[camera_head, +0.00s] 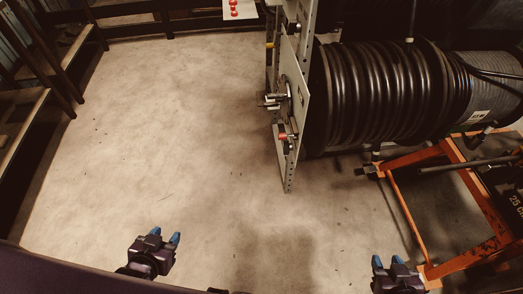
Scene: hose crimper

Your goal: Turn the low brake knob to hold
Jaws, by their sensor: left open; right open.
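A grey upright control panel (298,75) stands right of centre, seen nearly edge-on. Metal fittings (272,101) stick out from its left face at mid height. Lower on it is a small red and black part (285,139), which may be the low brake knob; its setting is too small to read. My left gripper (167,237) is low at the left with blue fingertips apart, empty, well away from the panel. My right gripper (387,262) is at the bottom right, fingertips apart and empty, below the panel and partly cut off by the frame edge.
A large black hose reel (385,90) is behind the panel to the right. An orange frame (402,160) stands on the floor at the right. Dark shelving (75,62) is at the left. A white sheet with red items (238,9) is at the top. The floor (165,120) between is clear.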

